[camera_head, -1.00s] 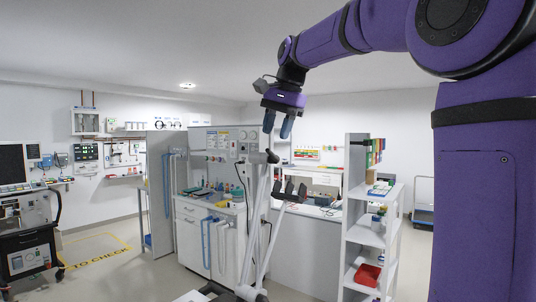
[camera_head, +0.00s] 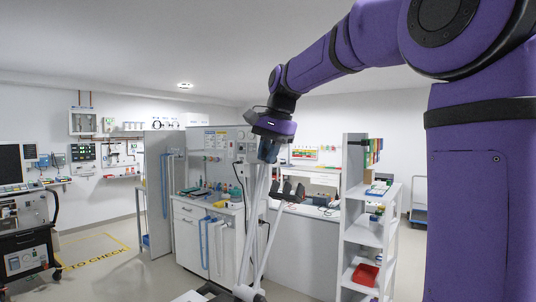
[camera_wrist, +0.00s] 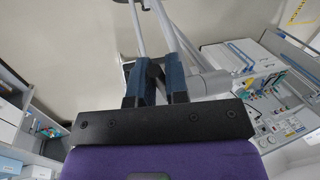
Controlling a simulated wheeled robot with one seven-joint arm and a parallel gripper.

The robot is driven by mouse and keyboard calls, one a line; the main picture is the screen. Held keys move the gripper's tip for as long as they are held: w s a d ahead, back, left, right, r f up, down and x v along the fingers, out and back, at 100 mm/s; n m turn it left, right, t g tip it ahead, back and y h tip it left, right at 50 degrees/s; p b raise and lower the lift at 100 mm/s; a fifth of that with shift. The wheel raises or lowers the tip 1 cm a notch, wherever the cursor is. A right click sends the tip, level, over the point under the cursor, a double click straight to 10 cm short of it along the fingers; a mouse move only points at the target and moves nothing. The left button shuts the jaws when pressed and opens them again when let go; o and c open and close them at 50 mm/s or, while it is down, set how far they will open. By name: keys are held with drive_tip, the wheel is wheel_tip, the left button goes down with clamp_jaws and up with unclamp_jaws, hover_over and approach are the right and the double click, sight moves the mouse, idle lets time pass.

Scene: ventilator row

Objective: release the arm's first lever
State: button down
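The arm's black upper joint (camera_wrist: 154,70) shows between and behind my fingers in the wrist view. Pale tubes of the arm (camera_head: 252,215) slope up to it from a dark base in the head view. My gripper (camera_head: 267,151) points down at the top of these tubes and covers the joint there. In the wrist view my gripper (camera_wrist: 157,75) has its two blue-grey fingers on either side of the dark part, with a narrow gap between them. I cannot tell whether they press on it. I cannot make out the first lever apart from the joint.
A white cabinet bench (camera_head: 207,235) with hoses and small gear stands behind the arm on the left. A white shelf unit (camera_head: 362,232) with a red bin (camera_head: 365,275) stands on the right. A ventilator cart (camera_head: 25,235) is at far left. Open floor lies between.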

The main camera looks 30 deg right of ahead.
drive_tip(key=shift+w+d+r+g+y, duration=0.1)
drive_tip(key=shift+d+r+g+y, duration=0.2)
drive_tip(key=shift+y, duration=0.45)
drive_tip(key=shift+w+d+r+g+y, duration=0.1)
drive_tip(key=shift+r+g+y, duration=0.25)
drive_tip(key=shift+y, duration=0.4)
drive_tip(key=c, duration=1.1)
unclamp_jaws()
drive_tip(key=shift+c, duration=0.2)
drive_tip(key=shift+r, duration=0.15)
drive_tip(key=v, duration=1)
drive_tip(key=shift+s+r, duration=0.2)
drive_tip(key=shift+r, duration=0.05)
